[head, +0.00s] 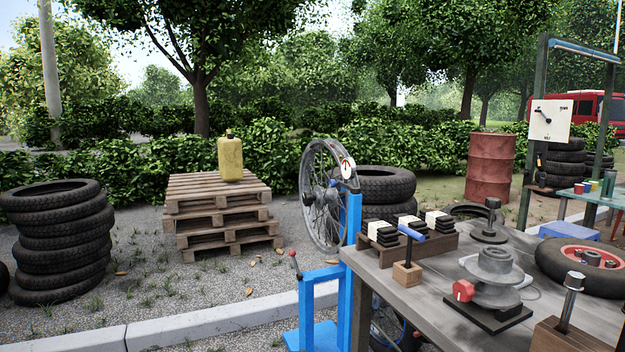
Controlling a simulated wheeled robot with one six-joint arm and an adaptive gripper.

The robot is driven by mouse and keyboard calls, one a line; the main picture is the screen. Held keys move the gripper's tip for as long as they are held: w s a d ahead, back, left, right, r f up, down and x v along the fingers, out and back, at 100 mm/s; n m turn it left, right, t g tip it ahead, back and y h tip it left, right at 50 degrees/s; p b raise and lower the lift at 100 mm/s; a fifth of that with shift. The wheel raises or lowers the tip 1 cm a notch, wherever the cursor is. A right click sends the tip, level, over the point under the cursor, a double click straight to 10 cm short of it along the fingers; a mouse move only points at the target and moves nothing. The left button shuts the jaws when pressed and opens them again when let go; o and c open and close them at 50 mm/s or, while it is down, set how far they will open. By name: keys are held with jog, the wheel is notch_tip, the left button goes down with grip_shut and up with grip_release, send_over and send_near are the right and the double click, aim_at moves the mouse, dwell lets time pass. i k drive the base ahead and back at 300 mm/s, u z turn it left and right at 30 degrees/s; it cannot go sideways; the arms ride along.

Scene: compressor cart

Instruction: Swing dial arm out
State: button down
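A round white dial (347,166) with a dark and red marking sits at the top of a blue stand (354,215), near the picture's middle. It is beside the upper right rim of a spoked wheel (314,205) held upright. The dial's arm is too small to make out clearly, and I cannot tell its exact angle. A thin lever (297,266) with a red tip rises from the lower blue frame, left of the stand. My gripper is not in view.
A grey workbench (400,278) fills the lower right, bearing a blue-handled tool (411,234), wooden holders and a machine with a red knob (463,290). A concrete kerb (190,327) crosses the front. Stacked tyres (60,240) and pallets (220,205) stand left on open gravel.

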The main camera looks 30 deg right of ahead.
aim_at(350, 174)
jog(key=z, duration=0.2)
jog(key=i, duration=0.95)
jog(key=z, duration=0.3)
